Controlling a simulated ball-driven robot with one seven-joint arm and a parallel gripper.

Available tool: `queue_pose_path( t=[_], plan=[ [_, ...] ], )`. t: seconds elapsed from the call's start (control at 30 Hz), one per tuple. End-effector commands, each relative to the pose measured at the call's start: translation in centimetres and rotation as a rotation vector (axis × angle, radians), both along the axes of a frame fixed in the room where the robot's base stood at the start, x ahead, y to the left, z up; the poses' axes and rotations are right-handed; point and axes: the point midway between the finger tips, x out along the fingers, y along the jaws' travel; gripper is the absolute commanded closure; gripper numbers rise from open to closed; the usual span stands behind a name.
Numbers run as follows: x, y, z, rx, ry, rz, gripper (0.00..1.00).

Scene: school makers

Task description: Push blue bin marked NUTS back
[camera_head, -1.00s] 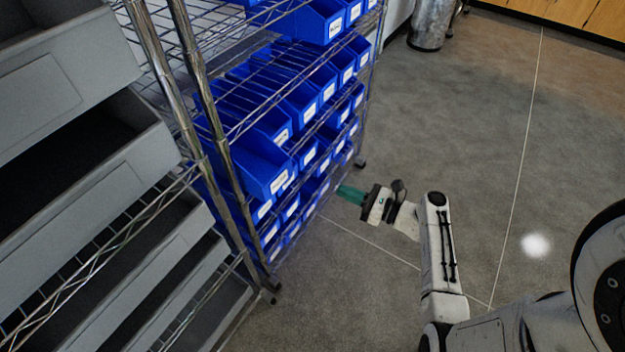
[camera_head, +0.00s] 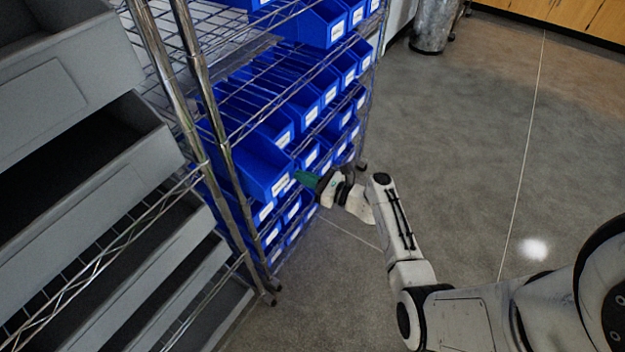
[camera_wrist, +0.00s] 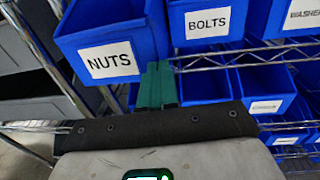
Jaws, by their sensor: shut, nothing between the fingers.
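The blue bin marked NUTS (camera_wrist: 110,62) is at the upper left of the wrist view, with a white label on its front. In the head view the blue bin (camera_head: 262,172) juts out from the shelf front, farther than the bins beside it. My gripper (camera_wrist: 157,70) has green fingers, shut and empty. In the wrist view the fingertips are at the right edge of the NUTS bin's front. In the head view my gripper (camera_head: 303,178) is at the bin's front right; I cannot tell whether it touches.
A blue bin marked BOLTS (camera_wrist: 207,22) sits right of NUTS. More blue bins fill the wire rack (camera_head: 228,165). Metal posts stand left of NUTS, and large grey bins (camera_head: 75,180) are farther left. The floor (camera_head: 450,130) right of the rack is open.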

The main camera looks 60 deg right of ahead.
Motion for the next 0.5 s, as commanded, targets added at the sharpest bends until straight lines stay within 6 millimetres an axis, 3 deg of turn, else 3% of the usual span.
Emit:
queue_pose_path(
  t=[0.33,0.5],
  plan=[
    [0.2,0.0,0.0,-0.001,0.0,0.001,1.0],
    [3.1,0.5,-0.1,-0.002,-0.003,0.006,1.0]
  ],
)
